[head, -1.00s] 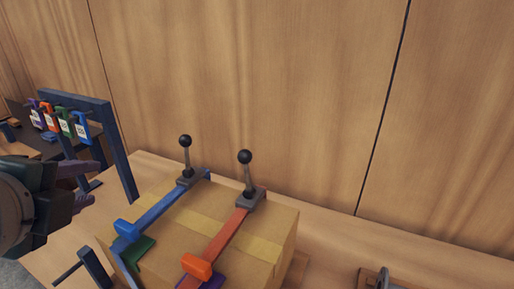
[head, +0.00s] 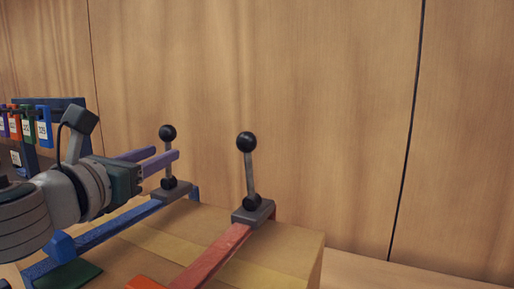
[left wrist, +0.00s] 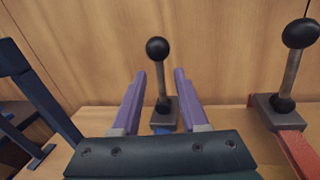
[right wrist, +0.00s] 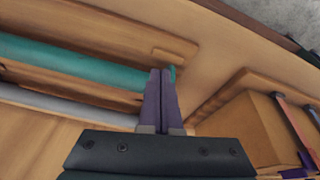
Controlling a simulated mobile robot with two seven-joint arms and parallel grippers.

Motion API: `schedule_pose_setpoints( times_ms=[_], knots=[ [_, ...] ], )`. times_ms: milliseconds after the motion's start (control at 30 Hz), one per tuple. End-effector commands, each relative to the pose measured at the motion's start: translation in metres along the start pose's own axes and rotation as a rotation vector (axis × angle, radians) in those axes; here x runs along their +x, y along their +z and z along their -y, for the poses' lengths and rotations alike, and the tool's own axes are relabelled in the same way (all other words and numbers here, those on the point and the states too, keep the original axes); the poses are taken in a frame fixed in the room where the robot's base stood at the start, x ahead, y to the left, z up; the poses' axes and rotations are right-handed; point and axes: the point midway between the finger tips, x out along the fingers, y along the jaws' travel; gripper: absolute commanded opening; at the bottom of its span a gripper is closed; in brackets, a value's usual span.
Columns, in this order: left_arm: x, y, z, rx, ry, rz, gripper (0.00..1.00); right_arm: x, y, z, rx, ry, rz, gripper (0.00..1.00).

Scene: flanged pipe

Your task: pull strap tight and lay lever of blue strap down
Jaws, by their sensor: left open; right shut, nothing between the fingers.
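The blue strap (head: 113,230) runs over the cardboard box (head: 285,246). Its upright lever (head: 168,155), with a black ball on top, stands on a grey base at the far end. My left gripper (head: 163,158) is open beside this lever in the head view. In the left wrist view the blue strap's lever (left wrist: 161,80) stands between the open fingers (left wrist: 157,100), which appear clear of it. A red strap (head: 212,257) with its own upright lever (head: 249,175) lies to the right. My right gripper (right wrist: 160,98) is shut and empty, away from the levers.
A wooden wall (head: 330,100) stands close behind the box. A rack with coloured tags (head: 44,125) is at the left. In the right wrist view, a teal pipe (right wrist: 70,65) lies in a wooden holder, beside the box.

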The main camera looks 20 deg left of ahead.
Motion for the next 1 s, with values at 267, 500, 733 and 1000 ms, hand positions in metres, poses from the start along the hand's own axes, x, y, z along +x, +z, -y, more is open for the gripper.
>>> schedule_pose_setpoints(
  times_ms=[267,500,733,1000],
  knots=[
    [0.046,0.000,0.000,-0.004,0.002,0.001,0.44,0.002,0.001,0.001,0.004,-0.003,0.000,0.00],
    [0.065,0.000,0.000,-0.003,0.001,0.000,0.44,0.004,0.001,0.001,0.005,-0.003,-0.001,0.00],
    [0.068,0.000,0.000,-0.003,0.000,-0.001,0.44,0.004,0.001,0.001,0.004,-0.003,-0.001,0.00],
    [0.067,0.000,0.000,-0.003,0.001,-0.001,0.23,0.004,0.001,0.001,0.004,-0.003,0.000,0.00]
  ],
)
